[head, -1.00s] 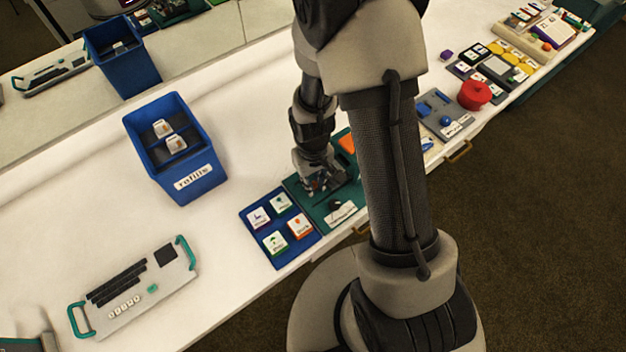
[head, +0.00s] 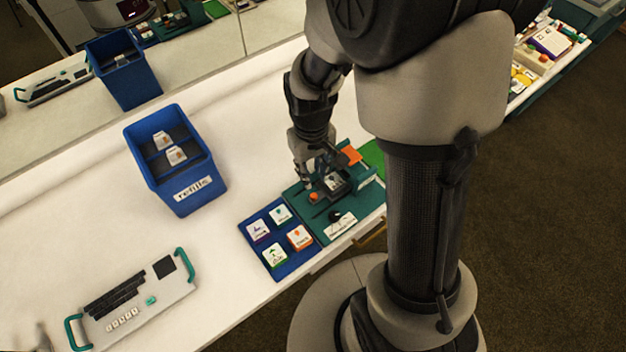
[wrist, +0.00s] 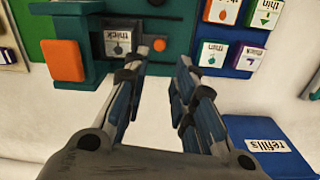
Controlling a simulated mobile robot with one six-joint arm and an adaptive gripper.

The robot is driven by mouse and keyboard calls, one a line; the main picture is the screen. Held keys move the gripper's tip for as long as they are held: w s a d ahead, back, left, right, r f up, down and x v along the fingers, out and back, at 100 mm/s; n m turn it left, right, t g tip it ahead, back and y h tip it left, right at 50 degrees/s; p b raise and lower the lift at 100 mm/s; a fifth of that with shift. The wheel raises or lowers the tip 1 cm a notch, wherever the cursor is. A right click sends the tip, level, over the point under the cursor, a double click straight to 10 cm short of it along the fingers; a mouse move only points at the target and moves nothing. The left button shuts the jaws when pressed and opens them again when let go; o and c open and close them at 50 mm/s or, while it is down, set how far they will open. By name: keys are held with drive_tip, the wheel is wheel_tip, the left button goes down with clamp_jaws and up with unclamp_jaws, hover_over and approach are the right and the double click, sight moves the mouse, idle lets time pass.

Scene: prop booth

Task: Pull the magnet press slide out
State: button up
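The teal magnet press (head: 352,210) stands at the table's front edge, with an orange block (head: 352,155); this block also shows in the wrist view (wrist: 62,60). Its slide holds a white tile marked "thick" (wrist: 117,42) in a dark holder. A small orange knob (wrist: 159,44) sits beside the tile; it also shows in the head view (head: 314,197). My gripper (wrist: 162,62) is open and empty, its fingers apart on the table side of the press. The knob appears near the left fingertip; contact cannot be told. The fingers hide part of the slide.
A blue tray (head: 258,218) with several picture tiles adjoins the press. A blue "refills" bin (head: 203,187) stands behind and left. A grey panel with teal handles (head: 145,297) lies at front left. White table between them is clear.

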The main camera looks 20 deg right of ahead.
drive_tip(key=shift+r, duration=0.65)
